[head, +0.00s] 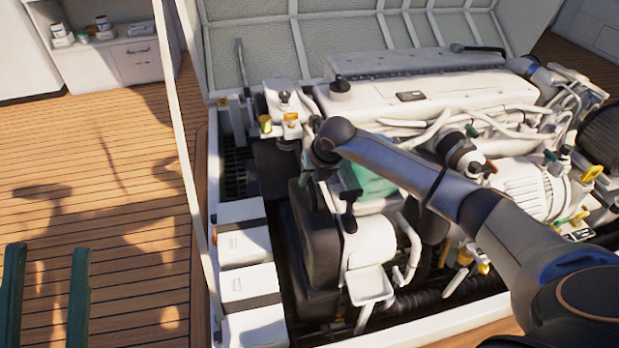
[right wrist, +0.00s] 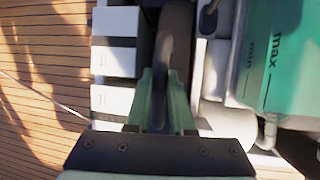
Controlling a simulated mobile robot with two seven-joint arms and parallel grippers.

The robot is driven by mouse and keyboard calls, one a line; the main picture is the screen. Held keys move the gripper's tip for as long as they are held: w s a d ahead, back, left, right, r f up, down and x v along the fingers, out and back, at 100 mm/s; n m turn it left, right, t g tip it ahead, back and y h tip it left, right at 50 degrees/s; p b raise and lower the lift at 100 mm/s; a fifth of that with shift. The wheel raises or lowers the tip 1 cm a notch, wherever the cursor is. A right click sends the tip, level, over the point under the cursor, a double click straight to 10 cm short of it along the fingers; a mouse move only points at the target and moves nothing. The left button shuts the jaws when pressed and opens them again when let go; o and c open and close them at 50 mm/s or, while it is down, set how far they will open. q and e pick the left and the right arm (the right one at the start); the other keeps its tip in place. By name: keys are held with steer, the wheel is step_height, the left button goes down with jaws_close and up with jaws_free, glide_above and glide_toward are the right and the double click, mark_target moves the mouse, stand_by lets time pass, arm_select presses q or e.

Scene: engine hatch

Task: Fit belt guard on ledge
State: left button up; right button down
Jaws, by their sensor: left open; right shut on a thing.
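The belt guard is a black, rounded, plate-like cover (head: 313,235) standing upright at the near-left end of the white engine. In the right wrist view its dark edge (right wrist: 178,30) runs down between my right gripper's green fingers (right wrist: 164,88), which are shut on it. In the head view my right arm reaches over the engine, its wrist above the guard; the fingers are hidden there. My left gripper (head: 46,297) is open and empty at the lower left, over the wooden deck. I cannot make out the ledge or whether the guard touches it.
White boxes with dark bands (head: 243,230) line the hatch's left side, close to the guard. A green tank marked max and min (right wrist: 272,50) stands right of the guard. Hoses and white engine parts (head: 430,95) crowd the right. The deck (head: 120,200) at left is clear.

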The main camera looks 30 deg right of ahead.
steer(key=shift+w+r, duration=0.1)
steer(key=shift+r, duration=0.05)
steer(key=c, duration=0.8)
jaws_free()
steer(key=shift+o, duration=0.5)
steer(key=shift+s+f, duration=0.2)
steer(key=shift+f, duration=0.05)
arm_select(q)
step_height(320, 180, up, 6)
steer(key=p, duration=0.5)
steer(key=shift+s+a, duration=0.2)
steer(key=shift+a, duration=0.2)
arm_select(e)
steer(key=v, duration=1.2)
steer(key=shift+r, duration=0.4)
arm_select(q)
steer(key=shift+r+n, duration=0.1)
steer(key=shift+n, duration=0.2)
